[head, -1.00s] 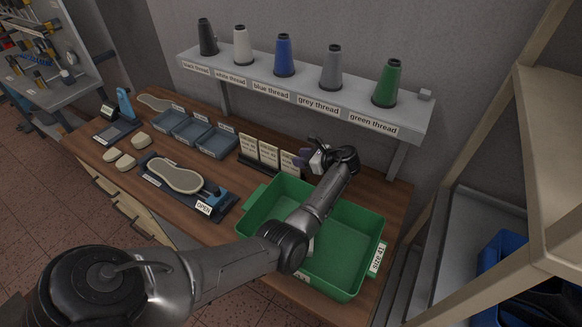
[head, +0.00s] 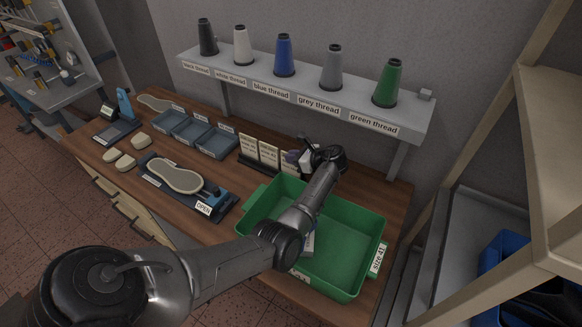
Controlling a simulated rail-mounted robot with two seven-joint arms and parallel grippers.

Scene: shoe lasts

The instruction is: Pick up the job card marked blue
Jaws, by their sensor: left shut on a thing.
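Three cream job cards stand upright in a row in a dark rack (head: 256,168) at the back of the bench. The left card (head: 249,147) and middle card (head: 268,155) show clearly. The right card (head: 288,163) is partly covered by my left gripper (head: 295,158). The print on the cards is too small to read, so I cannot tell which one is marked blue. My left gripper is shut on the right card, at its upper right side. The card still appears to be at the rack. My right gripper is not in view.
A green crate (head: 374,232) stands below my left forearm, close to the rack. Blue-grey trays (head: 217,142) lie left of the rack. A shoe-shaped piece (head: 175,176) lies in a fixture. A thread shelf (head: 300,84) hangs above.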

